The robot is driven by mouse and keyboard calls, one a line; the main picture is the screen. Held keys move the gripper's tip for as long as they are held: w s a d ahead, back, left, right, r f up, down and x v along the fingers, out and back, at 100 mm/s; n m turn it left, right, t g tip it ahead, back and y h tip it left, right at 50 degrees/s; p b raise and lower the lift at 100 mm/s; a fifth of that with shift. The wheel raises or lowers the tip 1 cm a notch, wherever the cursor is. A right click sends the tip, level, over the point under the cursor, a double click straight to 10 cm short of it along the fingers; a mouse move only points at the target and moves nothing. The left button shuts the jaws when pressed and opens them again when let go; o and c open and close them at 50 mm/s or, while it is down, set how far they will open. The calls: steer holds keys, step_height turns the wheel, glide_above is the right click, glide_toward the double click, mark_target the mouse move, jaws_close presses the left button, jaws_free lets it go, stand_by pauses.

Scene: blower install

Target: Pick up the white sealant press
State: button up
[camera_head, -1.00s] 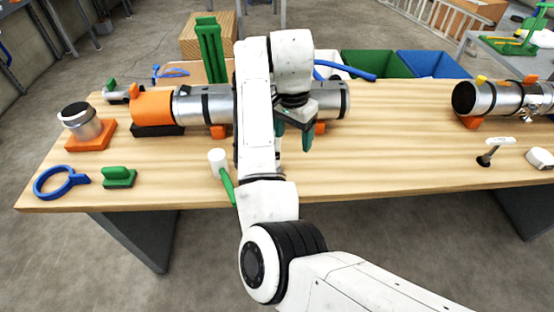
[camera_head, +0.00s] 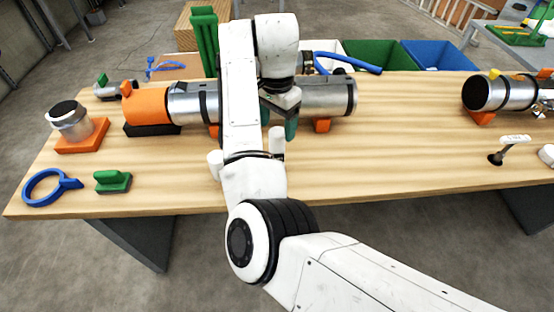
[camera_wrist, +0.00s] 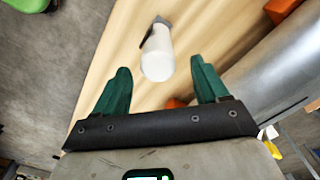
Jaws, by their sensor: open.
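In the head view my arm hides part of the space left of the cylinder. Whether a finger touches it, I cannot tell.
The table's right-middle is clear.

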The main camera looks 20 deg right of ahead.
mark_target(278, 142)
steer(key=shift+s+f+p, duration=0.1)
steer(key=shift+f+p, duration=0.8)
steer(key=shift+f, duration=2.45)
steer(key=c, duration=1.1)
steer(key=shift+r, duration=0.1)
steer(key=shift+c, duration=0.2)
